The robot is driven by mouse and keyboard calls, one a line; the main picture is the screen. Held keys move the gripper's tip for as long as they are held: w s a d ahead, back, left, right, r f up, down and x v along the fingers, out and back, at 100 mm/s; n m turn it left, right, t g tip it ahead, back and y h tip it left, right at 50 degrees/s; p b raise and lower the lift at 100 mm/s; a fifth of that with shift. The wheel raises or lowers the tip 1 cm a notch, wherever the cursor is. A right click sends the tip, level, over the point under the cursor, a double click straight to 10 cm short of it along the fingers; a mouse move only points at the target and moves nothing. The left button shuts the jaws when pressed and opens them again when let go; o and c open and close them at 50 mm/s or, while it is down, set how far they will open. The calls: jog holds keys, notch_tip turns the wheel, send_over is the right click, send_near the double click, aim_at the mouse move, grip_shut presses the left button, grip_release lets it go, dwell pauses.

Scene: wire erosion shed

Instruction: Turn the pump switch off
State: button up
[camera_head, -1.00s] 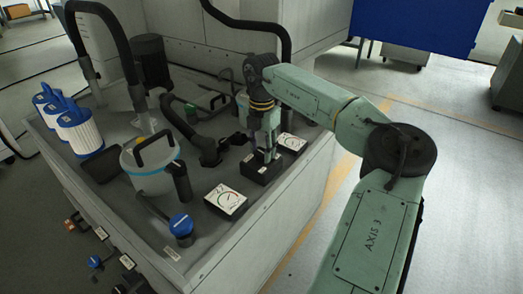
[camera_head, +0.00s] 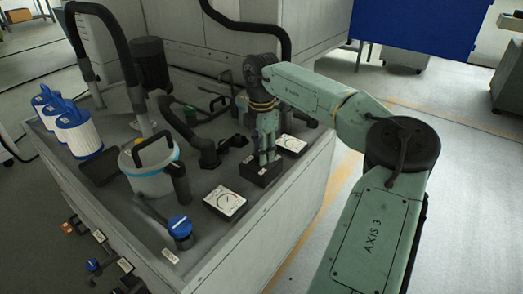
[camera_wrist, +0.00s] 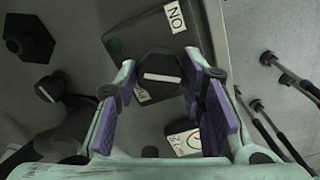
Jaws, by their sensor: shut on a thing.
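The pump switch is a dark box (camera_head: 257,178) at the front right of the machine top, between two white dial gauges. My gripper (camera_head: 264,156) points down at it and hides its top in the head view. In the wrist view the box (camera_wrist: 128,45) carries a black knob (camera_wrist: 160,66) with a white bar, lying roughly across the picture. My gripper (camera_wrist: 160,72) has its purple pads on both sides of the knob, shut on it. An "ON" label (camera_wrist: 175,15) shows upside down beyond the knob. A second label (camera_wrist: 142,95) is mostly hidden.
One gauge (camera_head: 225,203) stands left of the switch box, another (camera_head: 291,145) to its right.

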jog(key=o, duration=1.1)
jog(key=shift+o, duration=0.2)
notch_tip(320, 180, up, 12)
